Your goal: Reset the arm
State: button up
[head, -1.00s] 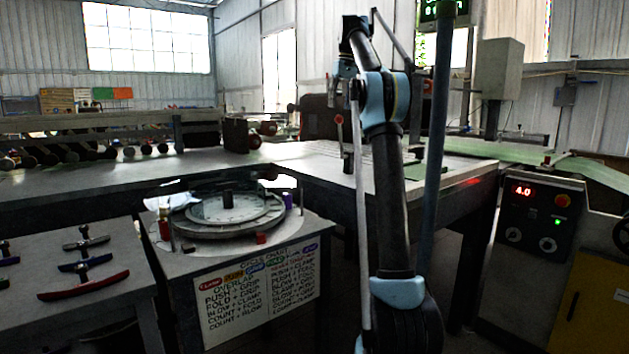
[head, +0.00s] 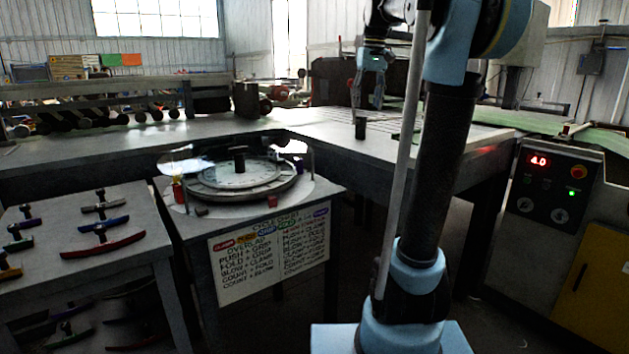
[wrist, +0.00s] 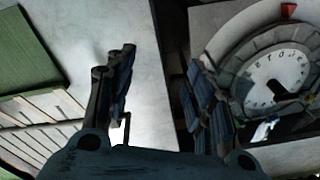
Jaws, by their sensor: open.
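My gripper (head: 367,92) hangs pointing down above the long grey table (head: 400,160) in the head view, a little above its surface. In the wrist view the two dark fingers of my gripper (wrist: 158,95) stand well apart with nothing between them. Below them the wrist view shows the pale tabletop, a dark gap and the dial stand. My arm rises at the right of the head view and bends over at the top.
A round dial (head: 240,176) sits on a stand with a written chart (head: 270,255). A side table (head: 75,262) at left holds several coloured handled tools. A control box (head: 545,190) with a red 4.0 display stands at right. A green sheet (wrist: 25,50) lies on the table.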

jog(key=s+d+f+m, duration=0.1)
jog(key=s+f, duration=1.4)
jog(key=f, duration=0.4)
jog(key=s+d+f+m+t, duration=0.1)
jog(key=s+f, duration=1.5)
jog(key=f, duration=0.3)
jog(key=shift+f+h, duration=0.25)
jog(key=shift+h, duration=0.15)
jog(key=shift+w+d+f, duration=0.1)
jog(key=shift+w+f, duration=0.1)
jog(key=shift+w, duration=0.25)
